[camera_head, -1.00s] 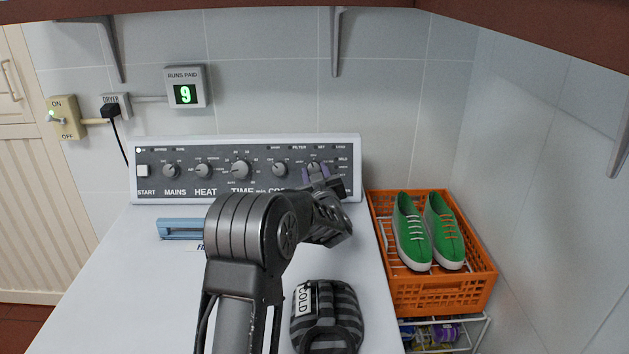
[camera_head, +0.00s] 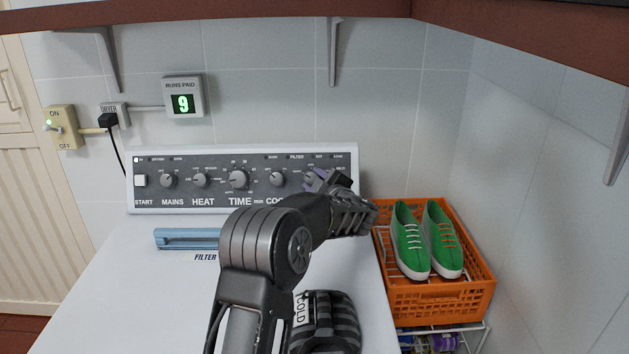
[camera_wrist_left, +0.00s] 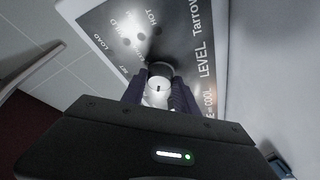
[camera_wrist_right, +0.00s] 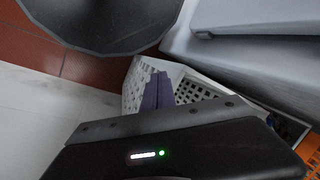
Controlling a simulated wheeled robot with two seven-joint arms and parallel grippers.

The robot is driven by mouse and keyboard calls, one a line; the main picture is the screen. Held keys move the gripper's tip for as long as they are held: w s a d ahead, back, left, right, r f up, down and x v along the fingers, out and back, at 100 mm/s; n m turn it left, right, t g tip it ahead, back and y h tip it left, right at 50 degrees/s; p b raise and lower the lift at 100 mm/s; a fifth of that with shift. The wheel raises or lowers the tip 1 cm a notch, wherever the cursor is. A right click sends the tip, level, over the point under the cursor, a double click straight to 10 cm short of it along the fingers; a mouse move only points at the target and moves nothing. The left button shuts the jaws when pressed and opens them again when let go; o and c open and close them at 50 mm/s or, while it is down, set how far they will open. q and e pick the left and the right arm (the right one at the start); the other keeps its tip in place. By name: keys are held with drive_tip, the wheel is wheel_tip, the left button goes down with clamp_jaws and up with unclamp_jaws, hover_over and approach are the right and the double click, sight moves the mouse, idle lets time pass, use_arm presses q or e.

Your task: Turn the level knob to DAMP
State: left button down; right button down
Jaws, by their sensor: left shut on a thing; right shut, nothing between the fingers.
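The level knob (camera_wrist_left: 158,92) sits at the right end of the dryer's dark control panel (camera_head: 220,182). My left gripper (camera_head: 318,180) reaches across from the front, and its purple fingers are shut on the knob, one on each side, as the left wrist view (camera_wrist_left: 160,95) shows. The word LEVEL is readable beside it there. In the head view the gripper covers most of the knob and nearby labels; I cannot make out DAMP or which mark the knob points to. My right gripper (camera_wrist_right: 157,91) is shut and empty, seen only in the right wrist view.
The filter handle (camera_head: 187,238) is on the dryer top (camera_head: 130,290). A striped COLD bag (camera_head: 325,322) lies near the front, partly behind my left arm. An orange crate (camera_head: 433,303) with green shoes (camera_head: 411,240) stands at right. A white perforated basket (camera_wrist_right: 197,90) is beyond my right fingers.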

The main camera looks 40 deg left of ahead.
idle(0.3)
use_arm(q)
drive_tip(key=c, duration=0.9)
unclamp_jaws()
drive_tip(key=shift+c, duration=0.2)
drive_tip(key=b+v, duration=0.1)
drive_tip(key=v, duration=0.6)
drive_tip(key=shift+s+d, duration=0.2)
drive_tip(key=shift+d, duration=0.15)
drive_tip(key=shift+r, duration=0.1)
